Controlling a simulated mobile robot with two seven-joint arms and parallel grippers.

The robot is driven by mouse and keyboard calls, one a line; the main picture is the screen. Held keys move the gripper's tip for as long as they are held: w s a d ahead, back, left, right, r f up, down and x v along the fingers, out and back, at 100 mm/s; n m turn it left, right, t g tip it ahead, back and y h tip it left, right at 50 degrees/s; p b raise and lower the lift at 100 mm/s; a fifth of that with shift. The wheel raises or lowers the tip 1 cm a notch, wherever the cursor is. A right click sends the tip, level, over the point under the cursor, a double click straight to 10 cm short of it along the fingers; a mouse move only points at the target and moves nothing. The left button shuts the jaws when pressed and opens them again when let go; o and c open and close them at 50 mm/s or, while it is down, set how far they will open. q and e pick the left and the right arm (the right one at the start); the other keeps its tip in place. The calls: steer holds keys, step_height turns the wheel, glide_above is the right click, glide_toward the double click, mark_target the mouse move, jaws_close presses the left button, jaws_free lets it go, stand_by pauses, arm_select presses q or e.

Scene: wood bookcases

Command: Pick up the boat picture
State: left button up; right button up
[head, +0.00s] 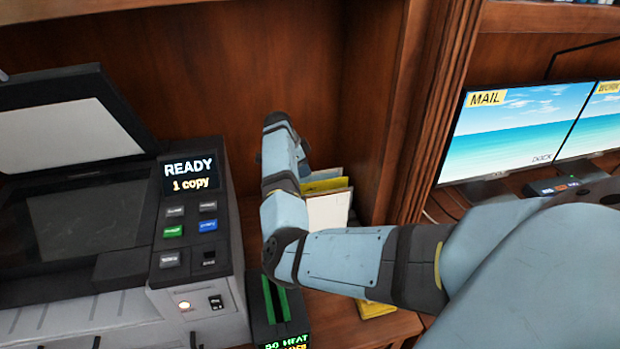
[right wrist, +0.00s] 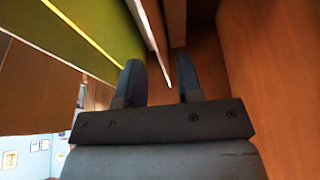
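No picture with a boat can be made out in either view. Several upright folders or thin boards (head: 328,208) stand in the bookcase corner, just right of my right forearm in the head view. In the right wrist view my right gripper (right wrist: 160,82) is open, its two fingers apart. A thin, pale-edged panel (right wrist: 154,28) reaches down between the fingers; I cannot tell whether they touch it. A yellow-green folder (right wrist: 85,28) is left of the fingers. In the head view my right arm hides the fingertips. My left gripper is not in view.
A copier (head: 120,230) with its lid raised stands at the left. A small dark device with green slots (head: 276,300) is beside it. A wood divider (head: 425,120) is close on the right, with two monitors (head: 515,125) beyond. A yellow item (head: 376,309) lies on the shelf.

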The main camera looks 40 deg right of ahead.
mark_target(310, 177)
steer(key=b+x, duration=0.3)
steer(key=x, duration=0.2)
steer(key=shift+s+d+b, duration=0.1)
steer(key=shift+d+b, duration=0.05)
steer(key=shift+b, duration=0.2)
steer(key=shift+d+f, duration=0.1)
jaws_close()
